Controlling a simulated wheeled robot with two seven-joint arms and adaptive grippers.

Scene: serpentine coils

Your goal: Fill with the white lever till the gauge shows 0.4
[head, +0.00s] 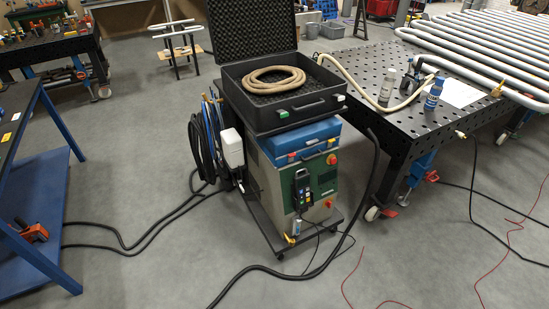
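I cannot make out a white lever or a gauge with a readable value in the head view. A green and grey machine (268,187) on a low black trolley stands in the middle, with a dark handheld unit (302,188) hanging on its front. A white container (232,147) is at its left side. A small dark device (411,80) stands on the perforated table near the silver pipe coils (478,68); its details are too small to read. Neither of my grippers is in view.
An open black case (318,107) with a coiled beige hose (271,81) sits on the machine's blue case (300,137). The perforated table (375,64) holds a white bottle (387,87) and a blue bottle (433,95). Black and red cables cross the floor. Floor at front left is mostly free.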

